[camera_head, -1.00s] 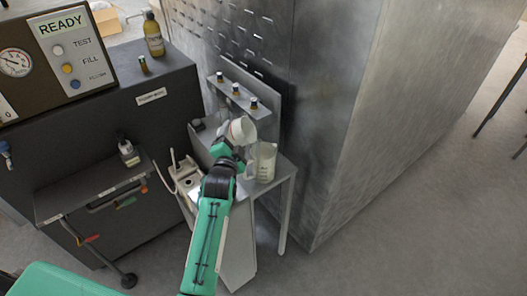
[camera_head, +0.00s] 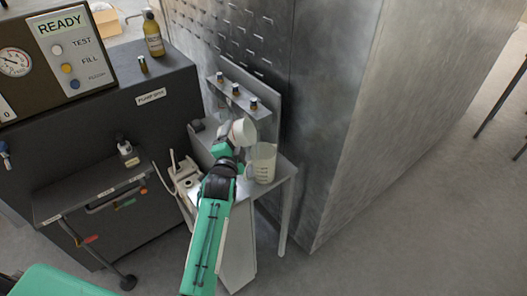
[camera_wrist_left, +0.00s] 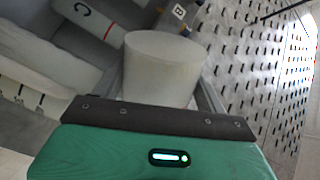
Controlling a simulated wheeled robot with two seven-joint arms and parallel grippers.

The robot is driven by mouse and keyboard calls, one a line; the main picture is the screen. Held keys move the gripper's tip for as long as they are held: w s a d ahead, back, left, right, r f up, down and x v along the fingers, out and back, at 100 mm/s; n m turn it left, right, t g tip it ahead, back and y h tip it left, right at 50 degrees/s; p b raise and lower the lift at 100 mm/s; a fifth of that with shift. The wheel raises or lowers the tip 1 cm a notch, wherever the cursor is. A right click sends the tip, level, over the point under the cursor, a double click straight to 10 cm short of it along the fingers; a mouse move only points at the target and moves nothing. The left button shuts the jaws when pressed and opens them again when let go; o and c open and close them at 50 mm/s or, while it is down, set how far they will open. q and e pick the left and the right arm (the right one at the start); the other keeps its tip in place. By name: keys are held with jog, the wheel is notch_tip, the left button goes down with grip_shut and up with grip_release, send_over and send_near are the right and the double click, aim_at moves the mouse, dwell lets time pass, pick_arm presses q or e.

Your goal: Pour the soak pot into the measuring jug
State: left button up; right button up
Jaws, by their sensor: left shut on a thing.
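The white soak pot (camera_head: 243,131) is tilted to the right in the head view, above and a little left of the measuring jug's mouth. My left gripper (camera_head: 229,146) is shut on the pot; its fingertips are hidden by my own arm. In the left wrist view the pot (camera_wrist_left: 163,68) fills the space beyond the dark edge of my gripper. The clear measuring jug (camera_head: 263,163) stands upright on the small side table, its handle to the left. I cannot see the liquid in the pot or any stream. My right gripper is not in view.
A tall metal wall (camera_head: 335,120) rises close behind and right of the table. A white device (camera_head: 186,178) sits left of my arm. The dark pump box (camera_head: 150,115) stands at left.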

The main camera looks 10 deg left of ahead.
aim_at(237, 137)
pick_arm(q)
jog(key=shift+r+m, duration=0.3)
jog(key=shift+r, duration=0.2)
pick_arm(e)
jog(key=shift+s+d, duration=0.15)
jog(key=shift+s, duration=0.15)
pick_arm(q)
jog(key=shift+d+r, duration=0.1)
jog(key=shift+r, duration=0.2)
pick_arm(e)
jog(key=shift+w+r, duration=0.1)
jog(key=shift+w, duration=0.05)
pick_arm(q)
jog(key=shift+r+m+p, duration=0.3)
jog(key=shift+r+m, duration=0.05)
jog(key=shift+m, duration=0.15)
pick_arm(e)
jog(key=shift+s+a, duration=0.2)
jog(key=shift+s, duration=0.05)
pick_arm(q)
jog(key=shift+d, duration=0.1)
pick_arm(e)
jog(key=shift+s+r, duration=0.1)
